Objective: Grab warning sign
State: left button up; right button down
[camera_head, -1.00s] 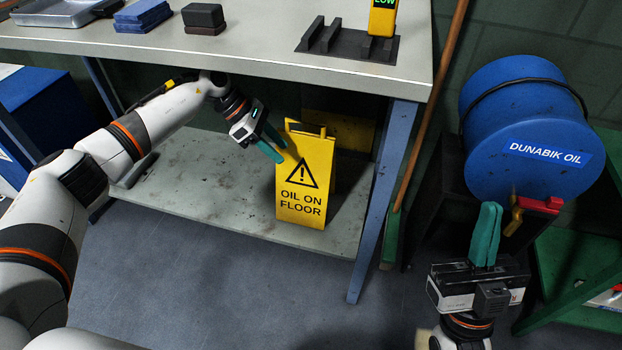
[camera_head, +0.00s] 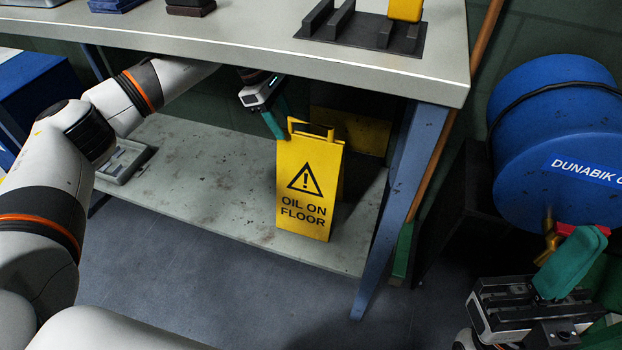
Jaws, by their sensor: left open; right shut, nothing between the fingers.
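The yellow warning sign (camera_head: 309,188), marked "OIL ON FLOOR", stands upright on the grey lower shelf (camera_head: 205,185) under the workbench. It has a handle at its top. My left gripper (camera_head: 275,123) is open, with its green fingers at the upper left corner of the sign, beside the handle. One finger partly hides the other, and I cannot tell whether they touch the sign. My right gripper (camera_head: 570,262) is shut and empty at the lower right, in front of the blue drum.
The workbench top (camera_head: 250,35) overhangs the shelf and my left arm reaches in beneath it. A blue table leg (camera_head: 392,200) stands right of the sign. The blue oil drum (camera_head: 555,140) with its tap is at the right. A brown pole (camera_head: 455,120) leans behind the leg.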

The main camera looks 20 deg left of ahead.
aim_at(313, 126)
pick_arm(q)
jog(key=shift+d+f, duration=0.1)
jog(key=shift+d, duration=1.1)
jog(key=d, duration=0.1)
jog(key=d+b, duration=0.1)
jog(key=d, duration=0.1)
jog(key=d+b, duration=0.1)
jog(key=shift+s+d+f, duration=0.1)
jog(key=shift+d+f, duration=0.2)
jog(key=shift+f+b, duration=0.25)
jog(key=shift+b, duration=0.05)
jog(key=shift+d+r, duration=0.1)
grip_shut()
